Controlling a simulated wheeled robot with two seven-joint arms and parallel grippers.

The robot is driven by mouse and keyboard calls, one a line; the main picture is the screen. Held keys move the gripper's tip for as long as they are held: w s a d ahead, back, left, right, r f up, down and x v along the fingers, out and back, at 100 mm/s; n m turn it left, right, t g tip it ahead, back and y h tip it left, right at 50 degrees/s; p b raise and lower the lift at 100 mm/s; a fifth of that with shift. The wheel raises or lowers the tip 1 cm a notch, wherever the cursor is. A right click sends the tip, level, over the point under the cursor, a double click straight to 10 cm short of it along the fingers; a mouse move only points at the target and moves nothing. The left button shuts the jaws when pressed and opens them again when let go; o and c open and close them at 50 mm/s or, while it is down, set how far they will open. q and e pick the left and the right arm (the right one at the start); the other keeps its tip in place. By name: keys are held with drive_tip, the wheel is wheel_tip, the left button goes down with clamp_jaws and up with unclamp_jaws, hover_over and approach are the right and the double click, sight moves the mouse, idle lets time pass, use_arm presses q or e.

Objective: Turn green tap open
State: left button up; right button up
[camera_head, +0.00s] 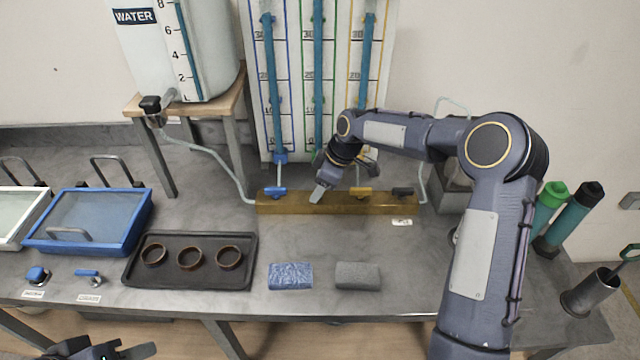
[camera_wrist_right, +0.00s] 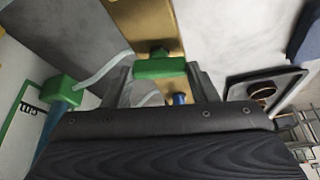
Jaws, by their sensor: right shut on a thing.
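The green tap (camera_wrist_right: 160,68) sits on a brass-coloured bar (camera_wrist_right: 148,25) in the right wrist view, its handle lying across the bar. My right gripper (camera_wrist_right: 160,84) is shut on the green tap, with one finger at each end of the handle. In the head view my right gripper (camera_head: 319,191) is over the middle of the bar (camera_head: 340,207) and hides the green tap. My left gripper (camera_head: 130,350) is at the bottom left edge, partly cut off and away from the bar; its opening is unclear.
On the bar, a blue tap (camera_head: 274,192) is left of my right gripper; a yellow tap (camera_head: 361,192) and a black tap (camera_head: 402,191) are right. A dark tray (camera_head: 190,278) with three rings, a blue packet (camera_head: 290,276) and a grey block (camera_head: 357,276) lie in front.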

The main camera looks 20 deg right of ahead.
sight(331, 197)
drive_tip(key=shift+w+n+g, duration=0.1)
drive_tip(key=shift+n+g, duration=0.5)
drive_tip(key=shift+n, duration=0.7)
drive_tip(key=o, duration=1)
drive_tip(key=shift+d+r, duration=0.1)
drive_tip(key=b+v, duration=0.1)
drive_tip(key=v, duration=0.6)
drive_tip(key=shift+d+r, duration=0.2)
drive_tip(key=shift+r, duration=0.1)
